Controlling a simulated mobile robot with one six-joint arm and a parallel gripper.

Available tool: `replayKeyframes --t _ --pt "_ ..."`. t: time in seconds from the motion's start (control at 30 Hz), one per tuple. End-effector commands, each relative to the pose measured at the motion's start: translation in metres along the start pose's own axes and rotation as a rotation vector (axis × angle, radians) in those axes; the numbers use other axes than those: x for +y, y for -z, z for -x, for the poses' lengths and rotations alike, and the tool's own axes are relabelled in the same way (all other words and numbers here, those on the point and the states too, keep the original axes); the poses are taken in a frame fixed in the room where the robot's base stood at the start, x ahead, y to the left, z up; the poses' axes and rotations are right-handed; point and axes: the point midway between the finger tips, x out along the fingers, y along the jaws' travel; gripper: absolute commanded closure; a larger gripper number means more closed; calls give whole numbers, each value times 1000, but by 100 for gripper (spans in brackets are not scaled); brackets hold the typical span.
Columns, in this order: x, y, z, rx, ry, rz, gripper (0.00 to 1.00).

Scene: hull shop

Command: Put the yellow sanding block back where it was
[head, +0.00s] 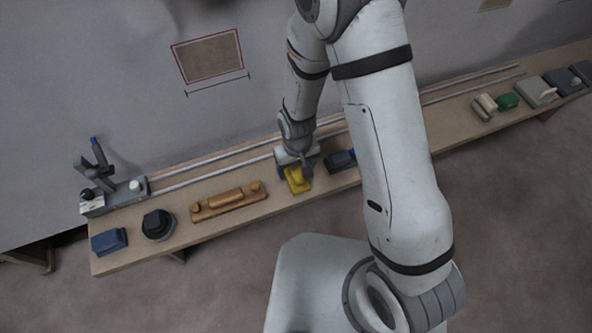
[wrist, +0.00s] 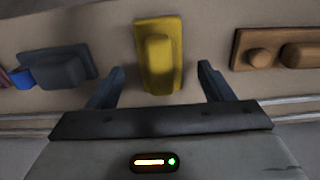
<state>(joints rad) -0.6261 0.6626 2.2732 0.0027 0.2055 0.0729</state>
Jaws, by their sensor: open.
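The yellow sanding block (head: 297,179) rests on the long wooden bench, under my gripper in the head view. In the wrist view the yellow sanding block (wrist: 158,58) stands ahead of and between the fingers, with a gap on both sides. My gripper (wrist: 160,82) is open and empty, its two dark fingers spread. In the head view my gripper (head: 296,166) is just above and behind the block and hides part of it.
A wooden plane-like tool (head: 228,201) lies to the left and a dark blue-grey block (head: 341,160) to the right. A round black tool (head: 158,224) and a blue block (head: 109,241) are farther left. Rails (head: 215,174) run along the bench (head: 182,243).

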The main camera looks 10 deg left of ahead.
Motion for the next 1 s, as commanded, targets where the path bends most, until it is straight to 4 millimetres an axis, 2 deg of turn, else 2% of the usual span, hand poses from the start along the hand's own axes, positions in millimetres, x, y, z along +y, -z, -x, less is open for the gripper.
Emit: replayKeyframes --t 0.03,0.2,0.4,0.77,0.87,0.97,1.0 --pt "0 1 13 6 0 0 26" --pt "0 1 46 4 0 0 26" --pt "0 0 74 3 0 1 26" --pt "1 0 86 2 0 -3 26" --pt "13 -1 101 14 1 -29 26" --pt "37 -7 132 39 1 -84 26" --pt "49 -12 147 51 0 -112 26"
